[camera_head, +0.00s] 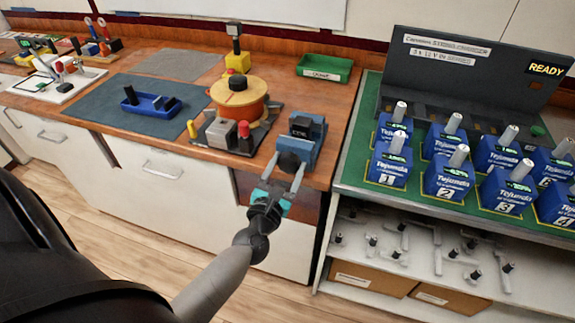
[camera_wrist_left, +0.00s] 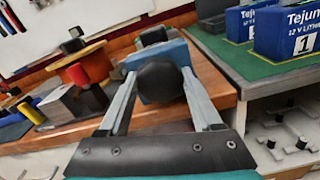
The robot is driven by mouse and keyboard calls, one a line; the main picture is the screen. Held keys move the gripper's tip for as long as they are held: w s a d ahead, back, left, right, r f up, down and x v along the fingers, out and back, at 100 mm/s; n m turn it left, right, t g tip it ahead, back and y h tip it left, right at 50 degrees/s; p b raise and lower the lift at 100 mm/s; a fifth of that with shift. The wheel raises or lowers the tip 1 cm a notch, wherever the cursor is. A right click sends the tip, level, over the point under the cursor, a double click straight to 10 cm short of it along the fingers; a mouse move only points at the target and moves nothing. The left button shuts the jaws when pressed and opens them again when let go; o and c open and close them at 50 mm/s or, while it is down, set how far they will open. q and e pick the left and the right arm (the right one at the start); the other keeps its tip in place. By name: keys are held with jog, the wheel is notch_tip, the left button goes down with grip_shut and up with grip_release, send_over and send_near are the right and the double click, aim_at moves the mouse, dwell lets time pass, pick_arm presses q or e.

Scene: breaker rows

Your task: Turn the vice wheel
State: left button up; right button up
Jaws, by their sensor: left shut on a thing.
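The blue vice (camera_head: 306,147) stands at the front edge of the wooden bench and also shows in the left wrist view (camera_wrist_left: 197,60). Its dark, rounded wheel (camera_head: 288,161) faces out over the edge and appears as a black round shape (camera_wrist_left: 160,82) in the left wrist view. My left gripper (camera_head: 287,168) reaches up to it from the front, with one finger on each side, shut on the wheel. The wheel's far side is hidden. My right gripper is in neither view.
An orange drum (camera_head: 238,104) and a grey block (camera_head: 221,132) stand left of the vice. A green tray (camera_head: 325,68) lies behind it. To the right, a green-topped table (camera_head: 360,177) carries several blue batteries (camera_head: 390,163). Floor is clear in front.

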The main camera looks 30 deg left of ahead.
pick_arm(q)
jog(key=c, duration=0.7)
